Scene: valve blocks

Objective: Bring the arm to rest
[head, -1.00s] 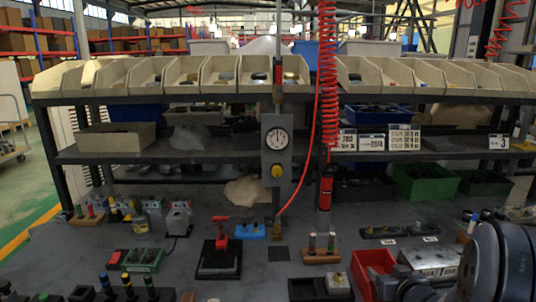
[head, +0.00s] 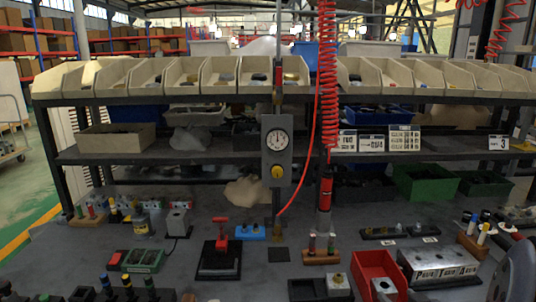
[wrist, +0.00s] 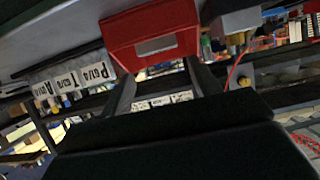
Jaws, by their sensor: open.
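My gripper (wrist: 158,88) shows in the wrist view with its two dark fingers spread apart and nothing between them. Beyond the fingers is a red bin (wrist: 150,32), and the view is strongly tilted. In the head view my gripper is out of the picture; only part of my arm shows at the lower right edge. The red bin (head: 378,267) stands on the bench there, left of a metal block with lettering (head: 438,264).
The grey bench (head: 310,262) holds a red toggle clamp (head: 221,234), a green box (head: 143,260) and several small valve parts. A gauge panel (head: 277,150) and a coiled red hose (head: 327,80) hang at the middle. Bins (head: 150,75) line the shelf above.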

